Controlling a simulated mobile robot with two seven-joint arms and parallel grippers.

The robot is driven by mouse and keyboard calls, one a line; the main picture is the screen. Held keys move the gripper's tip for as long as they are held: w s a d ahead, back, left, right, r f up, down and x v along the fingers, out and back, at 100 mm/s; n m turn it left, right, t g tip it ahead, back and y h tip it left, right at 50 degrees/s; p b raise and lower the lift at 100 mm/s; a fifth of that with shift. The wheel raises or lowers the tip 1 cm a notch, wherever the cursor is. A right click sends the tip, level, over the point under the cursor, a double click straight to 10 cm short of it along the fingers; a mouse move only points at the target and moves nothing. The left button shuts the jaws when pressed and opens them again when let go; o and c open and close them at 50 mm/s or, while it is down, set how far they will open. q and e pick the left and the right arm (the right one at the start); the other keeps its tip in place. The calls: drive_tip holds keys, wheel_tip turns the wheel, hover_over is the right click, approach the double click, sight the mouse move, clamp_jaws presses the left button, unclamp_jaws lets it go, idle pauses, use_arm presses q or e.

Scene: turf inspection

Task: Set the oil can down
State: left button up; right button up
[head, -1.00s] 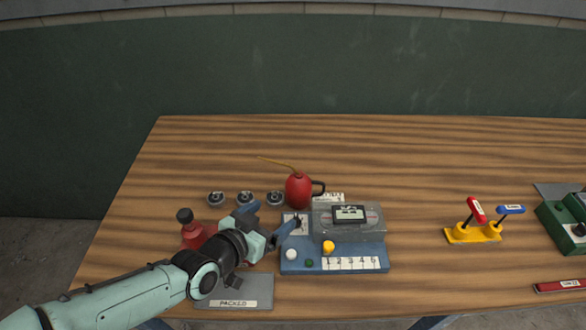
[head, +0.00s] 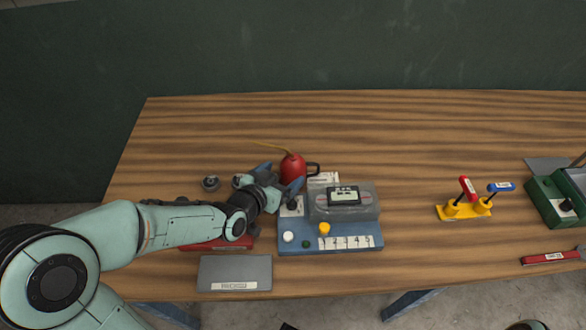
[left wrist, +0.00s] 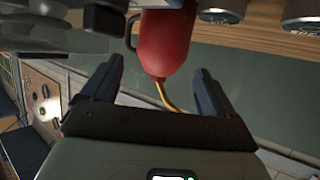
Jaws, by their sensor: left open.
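The red oil can (head: 293,168) stands upright on the wooden table behind the blue device, with its thin brass spout pointing left and a dark handle on its right. My left gripper (head: 281,177) is low in front of it, open, with one finger on each side of the can's near part. In the left wrist view the can (left wrist: 165,42) shows upside down between the open fingers (left wrist: 157,70), with gaps visible on both sides. I cannot tell whether either finger touches it. My right gripper is not in view.
A blue device (head: 330,240) with buttons and a clear cover stands just right of my gripper. Small round tins (head: 210,183) are left of the can. A grey plate (head: 235,280) lies in front. Yellow lever stand (head: 463,210) is right. The table behind the can is clear.

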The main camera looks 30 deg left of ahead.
sight(288, 169)
use_arm(q)
drive_tip(key=shift+x, duration=2.8)
drive_tip(key=shift+a, duration=0.15)
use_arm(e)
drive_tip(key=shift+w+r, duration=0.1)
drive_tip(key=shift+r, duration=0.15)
use_arm(q)
drive_tip(key=shift+s, duration=0.1)
drive_tip(key=c, duration=1.1)
drive_tip(key=shift+r, duration=0.1)
wheel_tip(288, 169, up, 9)
drive_tip(key=shift+r+p, duration=0.25)
drive_tip(key=shift+p, duration=0.9)
wheel_tip(288, 169, up, 10)
drive_tip(key=p, duration=0.3)
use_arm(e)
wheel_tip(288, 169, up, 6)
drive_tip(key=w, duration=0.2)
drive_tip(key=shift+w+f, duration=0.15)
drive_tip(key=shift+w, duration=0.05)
